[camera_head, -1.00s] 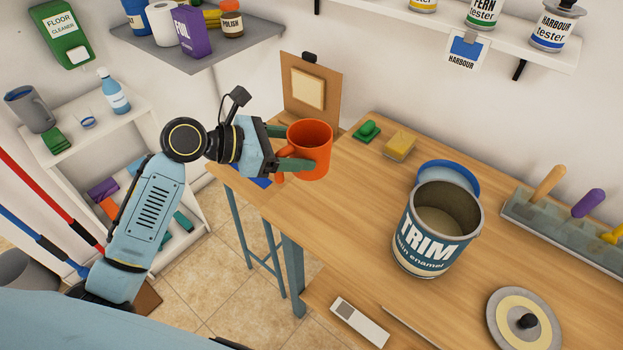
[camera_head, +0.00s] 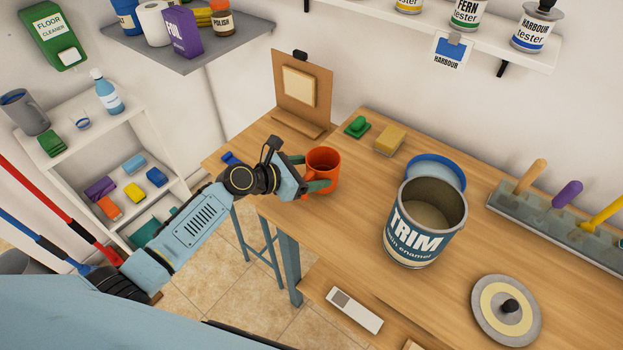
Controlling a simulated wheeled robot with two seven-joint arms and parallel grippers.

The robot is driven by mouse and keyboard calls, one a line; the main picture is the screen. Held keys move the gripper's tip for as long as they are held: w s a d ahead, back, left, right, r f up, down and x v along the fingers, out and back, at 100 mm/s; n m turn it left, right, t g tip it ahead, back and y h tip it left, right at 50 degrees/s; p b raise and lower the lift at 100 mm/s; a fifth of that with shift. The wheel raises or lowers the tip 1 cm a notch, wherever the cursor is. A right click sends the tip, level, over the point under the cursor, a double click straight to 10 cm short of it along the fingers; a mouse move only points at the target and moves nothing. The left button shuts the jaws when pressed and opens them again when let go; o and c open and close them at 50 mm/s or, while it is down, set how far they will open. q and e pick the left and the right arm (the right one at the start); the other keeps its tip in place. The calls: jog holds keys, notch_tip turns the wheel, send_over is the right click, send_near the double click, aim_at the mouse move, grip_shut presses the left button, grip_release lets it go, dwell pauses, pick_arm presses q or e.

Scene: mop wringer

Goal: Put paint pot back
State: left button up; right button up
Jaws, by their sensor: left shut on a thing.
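My left gripper (camera_head: 308,174) is shut on an orange mug (camera_head: 325,168), holding it upright at the left part of the wooden bench (camera_head: 455,250). I cannot tell whether the mug's base touches the bench. A large open TRIM enamel paint tin (camera_head: 412,240) stands on the bench to the right of the mug. Its blue-rimmed lid (camera_head: 447,168) lies just behind it. On the upper wall shelf (camera_head: 375,8) stand small tester paint pots, including FERN (camera_head: 467,14) and HARBOUR (camera_head: 534,32). My right gripper is not in view.
A green piece (camera_head: 357,127) and a yellow sponge (camera_head: 390,140) lie behind the mug. A clipboard-like board (camera_head: 303,75) stands at the back left. A tool rack (camera_head: 560,235) and a round disc (camera_head: 505,310) are at right. Bare wood lies between mug and tin.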

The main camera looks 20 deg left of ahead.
pick_arm(q)
jog(key=shift+f, duration=0.9)
jog(key=shift+f, duration=0.15)
jog(key=o, duration=1.1)
jog(key=shift+s+r, duration=0.1)
jog(key=shift+r, duration=0.15)
jog(key=p+v, duration=0.1)
jog(key=v, duration=1)
jog(key=shift+s+a+r, duration=0.2)
jog(key=shift+s+a, duration=0.05)
